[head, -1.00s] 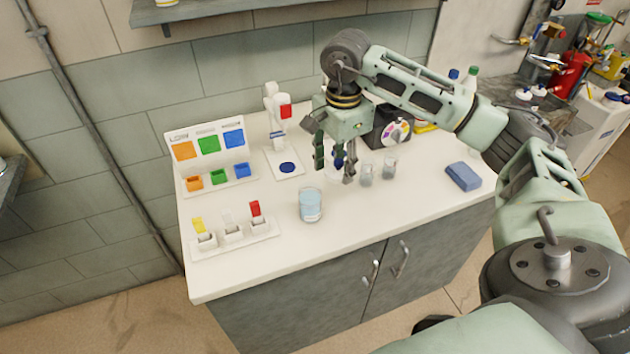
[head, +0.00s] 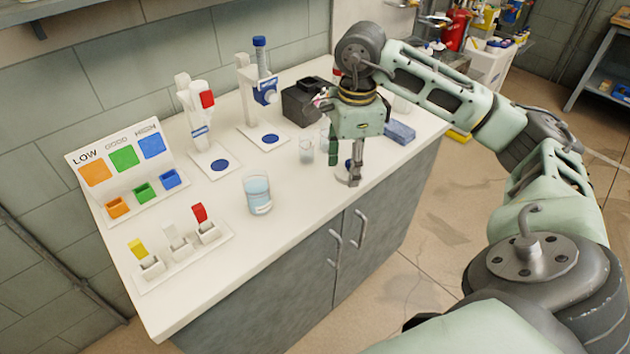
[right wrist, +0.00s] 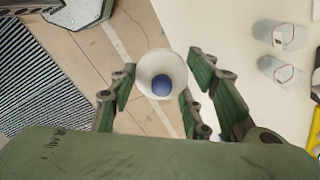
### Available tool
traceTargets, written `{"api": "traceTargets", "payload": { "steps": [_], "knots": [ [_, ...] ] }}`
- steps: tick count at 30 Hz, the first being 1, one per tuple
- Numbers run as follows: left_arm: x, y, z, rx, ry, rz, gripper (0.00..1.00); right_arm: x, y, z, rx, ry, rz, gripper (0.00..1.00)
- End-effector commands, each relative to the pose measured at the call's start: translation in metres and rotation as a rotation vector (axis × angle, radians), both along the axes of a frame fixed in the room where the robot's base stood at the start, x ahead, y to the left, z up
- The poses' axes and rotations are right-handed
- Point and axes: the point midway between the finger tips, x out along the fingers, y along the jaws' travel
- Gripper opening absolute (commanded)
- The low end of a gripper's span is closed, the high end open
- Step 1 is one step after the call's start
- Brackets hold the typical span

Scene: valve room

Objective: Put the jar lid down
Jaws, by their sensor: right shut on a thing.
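My right gripper (head: 345,172) is over the counter near its front edge, fingers pointing down. It is shut on the jar lid (right wrist: 161,76), a round white piece with a blue middle, seen between the fingers in the right wrist view. I cannot tell whether the lid touches the counter (head: 290,230). A glass jar with pale blue liquid (head: 257,195) stands to the left. My left gripper is not in view.
Two empty glasses (head: 306,151) stand just left of and behind the gripper. Two stands with blue discs (head: 220,165) (head: 270,139), a dark box (head: 305,103) and a blue block (head: 399,132) are farther back. Colored holders are at the left. The counter's front strip is clear.

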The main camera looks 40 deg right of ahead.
Motion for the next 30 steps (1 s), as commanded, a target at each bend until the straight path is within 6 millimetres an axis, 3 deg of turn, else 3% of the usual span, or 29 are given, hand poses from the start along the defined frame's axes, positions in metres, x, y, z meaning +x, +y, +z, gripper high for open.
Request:
{"api": "traceTargets", "payload": {
  "steps": [4, 9, 13, 19, 25, 30],
  "knots": [
    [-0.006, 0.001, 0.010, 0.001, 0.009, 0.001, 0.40, 0.017, 0.015, -0.011, 0.005, 0.002, -0.011, 0.28],
    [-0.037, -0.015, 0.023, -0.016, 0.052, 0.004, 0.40, 0.048, 0.038, -0.033, 0.007, 0.003, -0.010, 0.28],
    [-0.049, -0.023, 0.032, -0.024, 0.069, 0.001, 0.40, 0.071, 0.054, -0.051, 0.005, 0.003, -0.011, 0.28],
    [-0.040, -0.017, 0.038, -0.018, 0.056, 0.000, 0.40, 0.090, 0.067, -0.068, 0.002, 0.001, -0.011, 0.28],
    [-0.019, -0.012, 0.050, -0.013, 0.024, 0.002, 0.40, 0.091, 0.068, -0.087, 0.001, 0.005, -0.012, 0.28],
    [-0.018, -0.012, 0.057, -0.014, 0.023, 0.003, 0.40, 0.092, 0.068, -0.108, 0.001, 0.002, -0.012, 0.28]
  ]
}}
